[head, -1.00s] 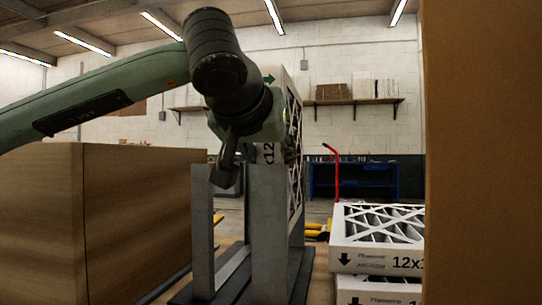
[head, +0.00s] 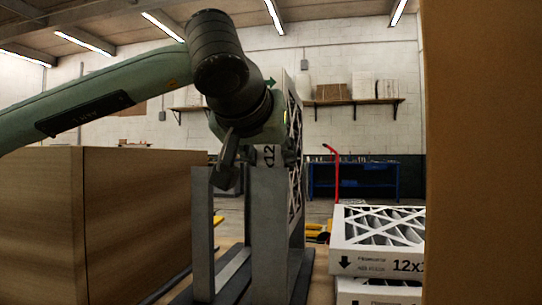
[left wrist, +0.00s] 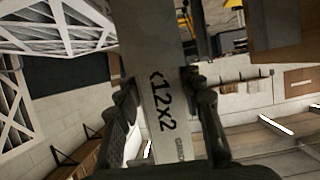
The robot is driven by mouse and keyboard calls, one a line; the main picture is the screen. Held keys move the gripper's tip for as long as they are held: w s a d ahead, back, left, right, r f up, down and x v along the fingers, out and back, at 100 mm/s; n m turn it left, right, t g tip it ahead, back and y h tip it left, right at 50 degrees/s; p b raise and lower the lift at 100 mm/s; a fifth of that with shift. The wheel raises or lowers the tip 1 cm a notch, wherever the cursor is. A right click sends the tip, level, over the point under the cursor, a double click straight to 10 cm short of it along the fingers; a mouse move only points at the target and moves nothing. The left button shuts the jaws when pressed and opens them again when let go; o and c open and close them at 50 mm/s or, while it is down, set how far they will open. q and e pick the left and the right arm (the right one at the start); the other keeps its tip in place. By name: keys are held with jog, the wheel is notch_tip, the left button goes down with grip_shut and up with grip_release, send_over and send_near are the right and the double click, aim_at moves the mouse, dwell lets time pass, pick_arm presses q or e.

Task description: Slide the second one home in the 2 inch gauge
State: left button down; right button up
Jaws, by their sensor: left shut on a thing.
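My left gripper (head: 232,158) is shut on a white boxed filter (head: 293,110), which stands upright with a lattice face to the right and a green arrow near its top. In the left wrist view the fingers (left wrist: 163,100) lie on both sides of the filter's printed edge (left wrist: 158,85), which reads "12x2". The grey metal gauge (head: 270,235) has upright plates on a dark base. The held filter is behind the front plate, and its lower end is hidden there, so I cannot tell how deep it sits. My right gripper is not in view.
Filters lie stacked flat (head: 378,238) at the right, marked "12x". A large brown box (head: 130,225) stands close at the left of the gauge. A tall brown panel (head: 485,150) blocks the right side. A shelf (head: 350,101) and blue bench (head: 365,180) are far back.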

pick_arm(q)
jog(key=shift+r, duration=0.25)
dwell(1.1)
jog(key=shift+f+b, duration=0.15)
jog(key=shift+b, duration=0.2)
jog(key=shift+f+b, duration=0.35)
jog(key=shift+f, duration=0.05)
